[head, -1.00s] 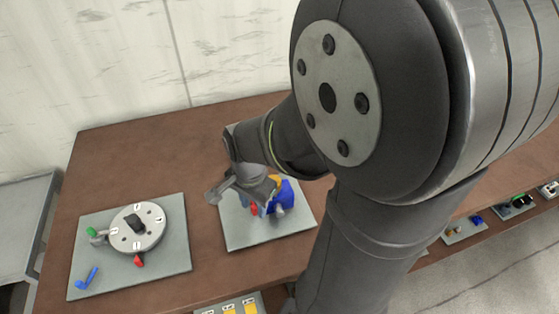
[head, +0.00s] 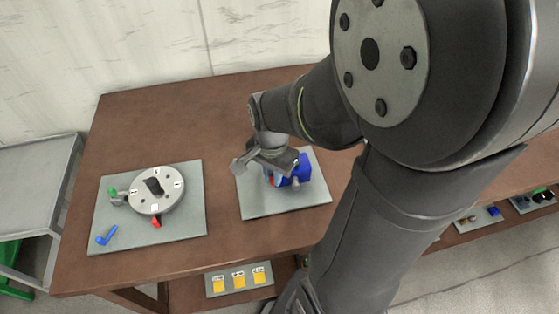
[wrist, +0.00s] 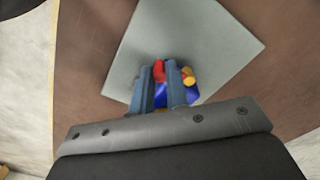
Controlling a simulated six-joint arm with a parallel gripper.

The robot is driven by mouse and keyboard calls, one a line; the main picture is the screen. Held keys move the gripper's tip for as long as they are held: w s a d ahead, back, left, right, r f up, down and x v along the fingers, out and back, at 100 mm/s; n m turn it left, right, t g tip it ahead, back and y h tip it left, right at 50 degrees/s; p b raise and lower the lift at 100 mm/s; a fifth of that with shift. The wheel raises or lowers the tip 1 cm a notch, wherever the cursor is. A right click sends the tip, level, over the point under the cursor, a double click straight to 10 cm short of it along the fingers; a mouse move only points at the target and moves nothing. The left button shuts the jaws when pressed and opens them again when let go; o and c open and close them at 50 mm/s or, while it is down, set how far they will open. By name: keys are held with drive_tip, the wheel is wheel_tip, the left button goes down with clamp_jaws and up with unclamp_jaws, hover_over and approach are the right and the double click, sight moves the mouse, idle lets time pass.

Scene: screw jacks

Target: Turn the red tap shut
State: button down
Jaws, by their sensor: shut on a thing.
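The red tap (wrist: 159,68) shows in the wrist view between the two blue-grey fingers of my gripper (wrist: 160,75). The fingers are shut on it. It is mounted by a blue block (wrist: 192,95) with a yellow part (wrist: 188,76) just right of the right finger. In the head view the blue block (head: 302,170) stands on a grey plate (head: 262,206), and my gripper (head: 277,172) reaches down over it. Only a sliver of red (head: 270,180) shows there. The tap's exact angle is hard to tell.
To the left, another grey plate (head: 180,235) carries a round disc (head: 170,200) with green and red knobs and a blue bent piece (head: 107,235). A small panel with yellow squares (head: 212,291) sits below the front edge. Brown table (head: 180,120) is free behind the plates.

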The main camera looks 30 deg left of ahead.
drive_tip(key=c, duration=1.4)
unclamp_jaws()
wheel_tip(320, 180, up, 18)
drive_tip(key=shift+f, duration=0.25)
wheel_tip(320, 180, down, 18)
drive_tip(key=shift+r, duration=0.25)
